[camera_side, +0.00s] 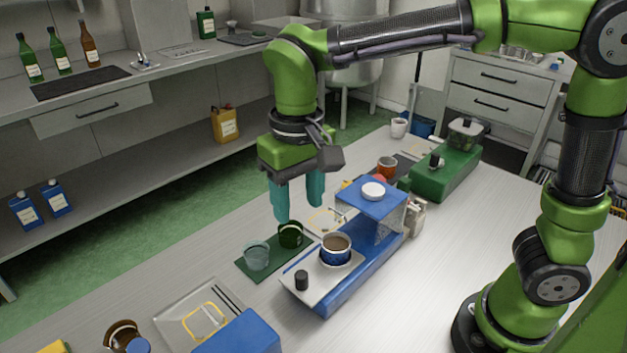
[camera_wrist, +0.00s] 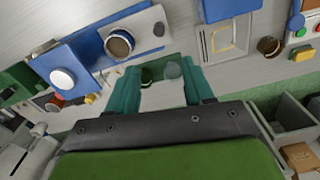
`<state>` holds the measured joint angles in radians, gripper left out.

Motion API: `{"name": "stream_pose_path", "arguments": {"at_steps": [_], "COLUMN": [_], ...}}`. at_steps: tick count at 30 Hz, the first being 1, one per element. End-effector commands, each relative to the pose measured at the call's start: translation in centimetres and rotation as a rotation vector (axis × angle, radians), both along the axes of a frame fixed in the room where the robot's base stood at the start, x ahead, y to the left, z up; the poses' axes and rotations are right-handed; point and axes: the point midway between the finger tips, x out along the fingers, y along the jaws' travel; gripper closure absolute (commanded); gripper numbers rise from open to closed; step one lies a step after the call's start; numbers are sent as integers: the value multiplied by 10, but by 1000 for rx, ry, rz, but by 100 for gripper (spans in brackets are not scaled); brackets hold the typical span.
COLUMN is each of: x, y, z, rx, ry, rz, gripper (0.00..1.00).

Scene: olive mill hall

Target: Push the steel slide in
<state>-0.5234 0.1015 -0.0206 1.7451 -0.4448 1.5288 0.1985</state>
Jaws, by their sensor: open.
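The steel slide (camera_side: 313,285) is a flat plate sticking out of the front of a blue device (camera_side: 372,250). A black knob (camera_side: 301,280) stands near its outer end. A blue-rimmed cup with brown contents (camera_side: 336,250) stands on it, outside the device's raised blue top. In the wrist view the slide (camera_wrist: 143,22), the knob (camera_wrist: 158,29) and the cup (camera_wrist: 119,44) show at the upper left. My gripper (camera_side: 299,207) is open and empty, with teal fingers pointing down, above the table behind the slide. It also shows in the wrist view (camera_wrist: 160,84).
A dark green mat (camera_side: 248,269) with a clear cup (camera_side: 256,256) and a green cup (camera_side: 290,235) lies beside the slide. A green device (camera_side: 445,172) stands farther back. A blue box (camera_side: 238,335) and a tray (camera_side: 180,310) are at the front.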

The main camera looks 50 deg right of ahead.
Motion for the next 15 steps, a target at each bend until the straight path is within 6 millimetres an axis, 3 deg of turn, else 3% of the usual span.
{"name": "stream_pose_path", "arguments": {"at_steps": [5, 15], "x": [-2, -2], "y": [-1, -1], "z": [-22, -96], "rx": [-3, -5], "ry": [12, 14], "rz": [-16, -14], "gripper": [48, 48]}}
